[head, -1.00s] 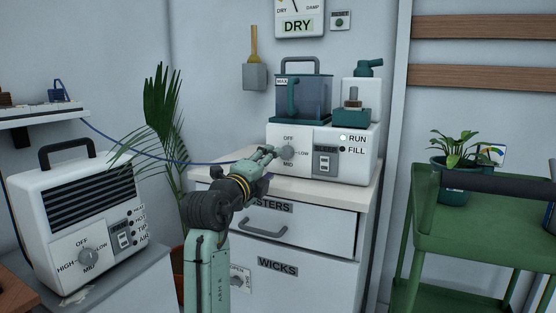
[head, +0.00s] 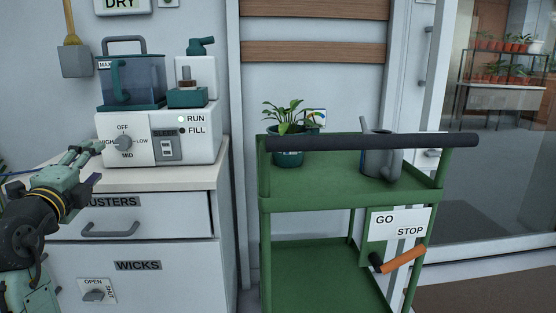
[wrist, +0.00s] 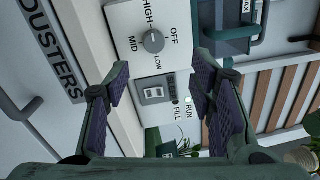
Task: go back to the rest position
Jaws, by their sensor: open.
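My gripper (head: 84,165) is at the left edge of the head view, in front of the white machine (head: 205,148) on the drawer cabinet. In the wrist view my gripper (wrist: 163,70) has its two purple-padded fingers spread wide, with nothing between them. Beyond the fingers, the wrist view shows the machine's dial (wrist: 153,41) and its small switch (wrist: 153,93). The dial (head: 124,143) also shows in the head view, to the right of the fingers, which look clear of it. The RUN lamp (head: 181,119) is lit and the FILL lamp (head: 182,131) is dark.
The cabinet (head: 190,255) has drawers marked "…USTERS" and WICKS. A green cart (head: 330,196) with a potted plant (head: 287,145) and a grey watering can (head: 378,160) stands to the right. A glass door (head: 500,165) is at far right.

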